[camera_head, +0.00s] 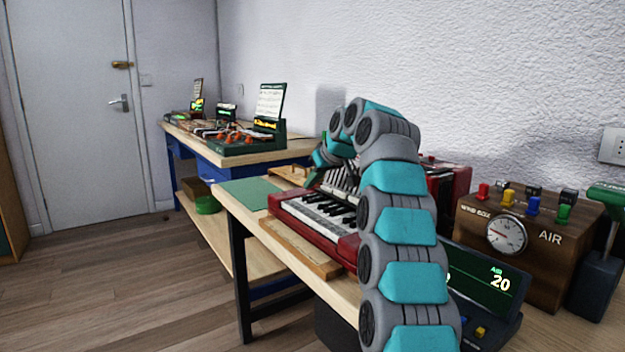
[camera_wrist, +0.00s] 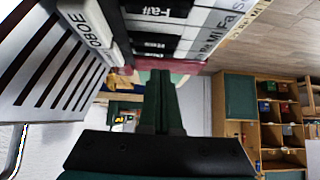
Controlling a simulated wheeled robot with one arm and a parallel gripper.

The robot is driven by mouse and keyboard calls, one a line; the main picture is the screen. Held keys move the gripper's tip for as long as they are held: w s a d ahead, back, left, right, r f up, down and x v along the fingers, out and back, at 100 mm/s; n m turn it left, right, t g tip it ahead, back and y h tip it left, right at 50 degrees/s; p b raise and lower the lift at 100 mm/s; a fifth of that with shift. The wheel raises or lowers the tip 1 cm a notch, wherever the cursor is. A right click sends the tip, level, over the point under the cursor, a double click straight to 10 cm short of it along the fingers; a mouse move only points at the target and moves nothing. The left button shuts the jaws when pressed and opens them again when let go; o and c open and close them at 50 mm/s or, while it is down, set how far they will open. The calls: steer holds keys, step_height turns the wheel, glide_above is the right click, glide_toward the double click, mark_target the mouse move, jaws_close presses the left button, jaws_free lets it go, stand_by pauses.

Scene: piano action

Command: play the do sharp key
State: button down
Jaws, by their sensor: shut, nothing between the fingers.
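A red keyboard instrument (camera_head: 283,207) with black and white keys (camera_head: 318,213) lies on the near bench, partly hidden by my arm. In the wrist view, its keys fill the top. One black key (camera_wrist: 155,11) reads Fa#, and white keys (camera_wrist: 224,22) beside it read Mi and Fa. More black keys (camera_wrist: 153,42) lie below it in the picture, their labels too blurred to read, so I cannot tell which is do sharp. My gripper (camera_wrist: 160,76) is shut and empty, its tips near the red end of the keyboard. Contact with a key cannot be told.
A white switch marked OBOE (camera_wrist: 92,28) and a slatted panel (camera_wrist: 40,70) are left of the keys in the wrist view. A wooden AIR box (camera_head: 535,250) with a gauge and a dark display (camera_head: 485,275) stand right of my arm. A green mat (camera_head: 250,192) lies left of the keyboard.

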steer(key=shift+f, duration=0.75)
steer(key=shift+b, duration=0.3)
steer(key=shift+s+f+b, duration=0.1)
steer(key=shift+f+b, duration=0.4)
steer(key=shift+b, duration=0.25)
steer(key=shift+r, duration=0.25)
steer(key=shift+r+p, duration=0.7)
steer(key=shift+p, duration=0.15)
